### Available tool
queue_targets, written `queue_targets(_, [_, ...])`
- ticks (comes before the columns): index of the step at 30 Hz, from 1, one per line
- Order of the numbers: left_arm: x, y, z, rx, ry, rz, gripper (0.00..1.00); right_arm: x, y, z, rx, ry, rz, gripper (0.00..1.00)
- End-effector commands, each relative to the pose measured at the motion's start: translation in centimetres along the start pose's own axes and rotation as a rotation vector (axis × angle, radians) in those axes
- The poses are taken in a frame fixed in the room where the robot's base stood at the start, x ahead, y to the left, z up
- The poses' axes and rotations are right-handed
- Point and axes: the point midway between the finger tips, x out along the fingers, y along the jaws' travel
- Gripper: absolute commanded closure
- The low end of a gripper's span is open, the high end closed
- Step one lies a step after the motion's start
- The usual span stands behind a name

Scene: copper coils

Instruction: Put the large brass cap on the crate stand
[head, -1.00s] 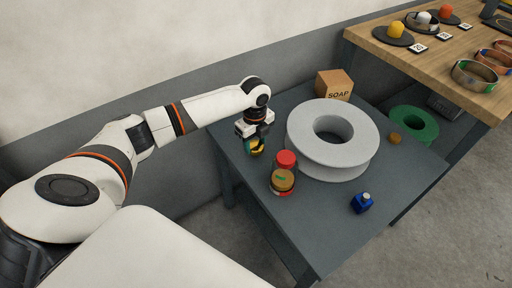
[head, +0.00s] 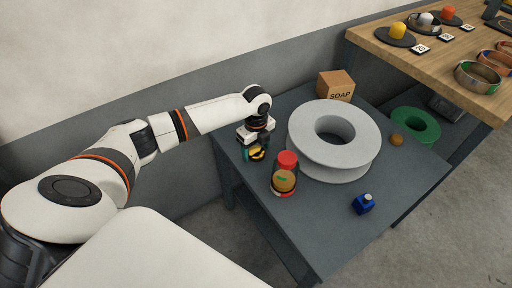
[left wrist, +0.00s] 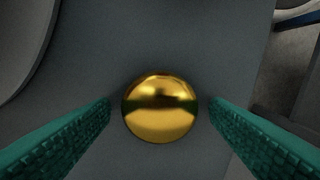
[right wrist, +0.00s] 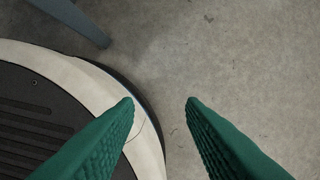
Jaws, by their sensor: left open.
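The large brass cap is a shiny, rounded gold piece (left wrist: 160,108) on the grey table in the left wrist view. It also shows small and partly covered in the head view (head: 257,153). My left gripper (head: 256,152) is open above the table's far left corner, with one teal finger on each side of the cap. Gaps show between fingers and cap in the left wrist view. My right gripper (right wrist: 160,102) is open and empty over the floor. I cannot make out which thing is the crate stand.
A big pale spool (head: 360,120) fills the middle of the table.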

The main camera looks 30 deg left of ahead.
Motion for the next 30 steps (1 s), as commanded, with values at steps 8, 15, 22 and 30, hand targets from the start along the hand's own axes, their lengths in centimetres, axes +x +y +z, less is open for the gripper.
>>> queue_targets(8, [-4.1,0.1,-0.1,0.0,0.001,0.004,0.29,1.1,0.2,-2.1,-0.003,0.015,0.003,0.64])
queue_targets(15, [-7.2,0.1,0.0,-0.001,0.0,0.002,0.29,2.0,0.2,-3.7,-0.005,0.022,0.003,0.64])
queue_targets(22, [-7.7,0.1,0.0,-0.001,-0.001,0.001,0.29,2.2,0.2,-4.0,-0.006,0.025,0.003,0.64])
queue_targets(30, [-9.1,0.1,0.0,-0.001,0.0,0.002,0.29,1.1,0.2,-4.2,-0.006,0.026,0.004,0.64])
